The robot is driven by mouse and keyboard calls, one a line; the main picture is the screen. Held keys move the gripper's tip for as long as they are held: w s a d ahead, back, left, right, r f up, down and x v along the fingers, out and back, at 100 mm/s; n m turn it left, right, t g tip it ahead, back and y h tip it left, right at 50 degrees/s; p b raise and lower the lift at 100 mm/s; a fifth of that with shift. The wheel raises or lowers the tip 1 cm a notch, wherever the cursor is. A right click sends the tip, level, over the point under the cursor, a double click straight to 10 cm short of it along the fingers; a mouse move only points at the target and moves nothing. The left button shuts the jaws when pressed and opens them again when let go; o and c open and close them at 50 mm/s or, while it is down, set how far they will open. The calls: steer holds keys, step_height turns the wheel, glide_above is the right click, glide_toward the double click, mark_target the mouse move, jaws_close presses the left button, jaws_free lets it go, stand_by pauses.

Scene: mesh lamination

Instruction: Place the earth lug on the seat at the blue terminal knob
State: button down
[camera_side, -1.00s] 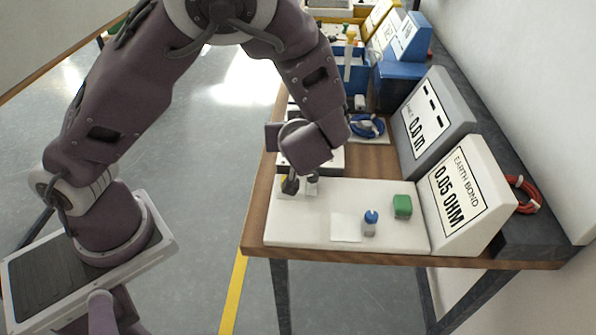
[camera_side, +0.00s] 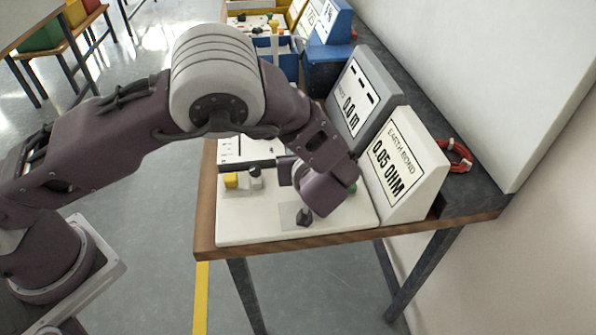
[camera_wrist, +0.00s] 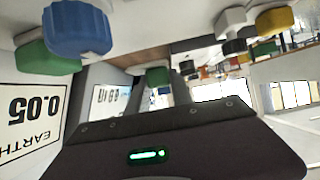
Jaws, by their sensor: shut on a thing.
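My gripper (camera_side: 304,217) is shut, pointing down low over the front part of the white board (camera_side: 245,228), close to a pale square patch (camera_side: 288,213). The earth lug between the fingers cannot be made out, as it is small and hidden by the fingers. The blue terminal knob is hidden behind my gripper in the side view. In the wrist view, which is upside down, the blue knob (camera_wrist: 77,28) is large and close at upper left, beside a green block (camera_wrist: 48,58). The seat at the knob is not clearly visible.
A yellow block (camera_side: 230,180) and a dark-capped post (camera_side: 255,179) stand at the board's left. The green block (camera_side: 352,187) is partly hidden behind my gripper. The earth bond meter (camera_side: 396,165) and a grey meter (camera_side: 354,100) stand along the right side.

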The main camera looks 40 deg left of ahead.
steer(key=shift+f, duration=1.85)
steer(key=shift+f, duration=0.1)
steer(key=c, duration=1.1)
jaws_free()
steer(key=shift+c, duration=0.2)
